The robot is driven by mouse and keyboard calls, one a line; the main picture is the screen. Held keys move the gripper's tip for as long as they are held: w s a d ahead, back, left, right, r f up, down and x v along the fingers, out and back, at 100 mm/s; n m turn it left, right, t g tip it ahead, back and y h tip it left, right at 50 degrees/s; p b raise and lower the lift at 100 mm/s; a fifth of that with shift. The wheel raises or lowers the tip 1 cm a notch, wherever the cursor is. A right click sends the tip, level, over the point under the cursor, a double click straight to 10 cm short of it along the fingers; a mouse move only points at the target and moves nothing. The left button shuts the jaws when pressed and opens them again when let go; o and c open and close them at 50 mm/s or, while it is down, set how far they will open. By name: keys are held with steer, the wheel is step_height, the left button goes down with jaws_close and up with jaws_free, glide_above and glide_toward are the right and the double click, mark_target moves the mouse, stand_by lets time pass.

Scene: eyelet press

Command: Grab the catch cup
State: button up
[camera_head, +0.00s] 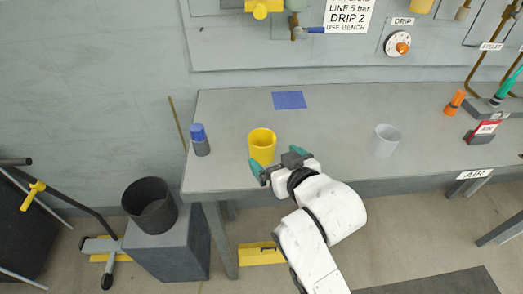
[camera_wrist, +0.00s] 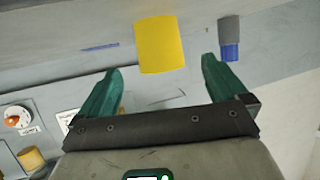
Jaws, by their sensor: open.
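A yellow cup (camera_head: 262,148) stands upright on the bench near its front left edge. A pale grey cup (camera_head: 384,141) stands farther right on the bench. Neither cup has a readable label, so I cannot tell which is called the catch cup. My gripper (camera_head: 276,162) is open, its green fingers at the near side of the yellow cup. The wrist view is turned over; there the yellow cup (camera_wrist: 163,42) appears between and just beyond the fingertips (camera_wrist: 160,66). Nothing is held, and I cannot tell whether a finger touches the cup.
A blue-capped grey bottle (camera_head: 200,140) stands left of the yellow cup. A blue patch (camera_head: 289,100) lies behind it on the grey bench (camera_head: 335,110). An orange item (camera_head: 454,103) and press parts stand at the right. A black bin (camera_head: 150,205) is at the lower left.

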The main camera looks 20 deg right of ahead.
mark_target(258, 141)
steer(key=x, duration=0.9)
steer(key=shift+r+p, duration=0.1)
steer(key=shift+p, duration=0.2)
steer(key=c, duration=1.1)
steer(key=shift+r, duration=0.15)
